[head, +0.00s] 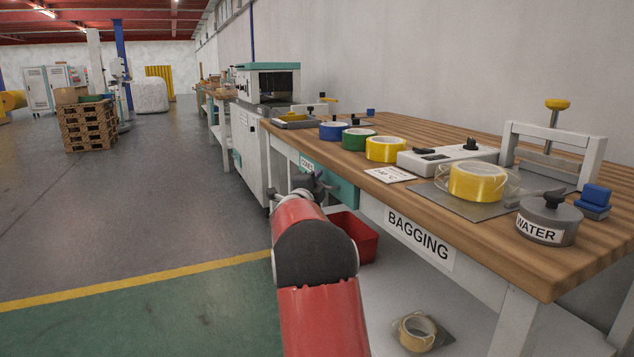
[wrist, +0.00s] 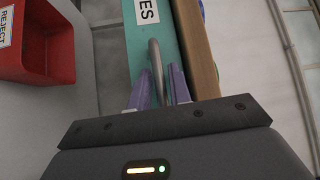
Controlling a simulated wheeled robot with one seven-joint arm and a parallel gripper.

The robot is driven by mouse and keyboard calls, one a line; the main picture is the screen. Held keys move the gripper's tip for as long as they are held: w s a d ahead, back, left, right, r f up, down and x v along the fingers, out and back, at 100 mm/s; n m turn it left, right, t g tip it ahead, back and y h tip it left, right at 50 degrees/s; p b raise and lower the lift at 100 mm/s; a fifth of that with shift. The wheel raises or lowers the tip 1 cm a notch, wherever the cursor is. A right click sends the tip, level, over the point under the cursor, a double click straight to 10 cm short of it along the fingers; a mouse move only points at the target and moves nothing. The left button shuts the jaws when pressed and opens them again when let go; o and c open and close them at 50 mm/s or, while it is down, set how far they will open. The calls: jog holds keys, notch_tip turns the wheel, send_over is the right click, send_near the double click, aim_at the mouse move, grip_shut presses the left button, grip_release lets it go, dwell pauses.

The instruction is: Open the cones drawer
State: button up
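The cones drawer (head: 343,189) has a teal front under the wooden bench top; its label (head: 307,164) is partly readable. In the wrist view the teal drawer front (wrist: 136,58) runs up the middle, with the label end "ES" (wrist: 147,11) at the top. A grey curved handle (wrist: 155,62) stands out from it. My gripper (wrist: 159,76) has its two purple fingers on either side of the handle, with narrow gaps seeming to show beside it. In the head view my gripper (head: 309,186) is at the drawer front, largely hidden by my red arm. The drawer appears closed.
The bench top (head: 520,262) holds tape rolls, a control box and a water pot (head: 549,219).

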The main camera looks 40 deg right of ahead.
jog(key=shift+c, duration=0.4)
grip_shut()
jog(key=shift+a, duration=0.15)
jog(key=w+a, duration=0.2)
jog(key=a, duration=0.8)
jog(key=w+a, duration=0.3)
jog(key=a, duration=0.7)
jog(key=shift+a, duration=0.35)
jog(key=shift+f, duration=0.1)
jog(key=shift+o, duration=0.4)
grip_release()
jog(key=v, duration=0.7)
jog(key=shift+s+a, duration=0.2)
jog(key=shift+a, duration=0.1)
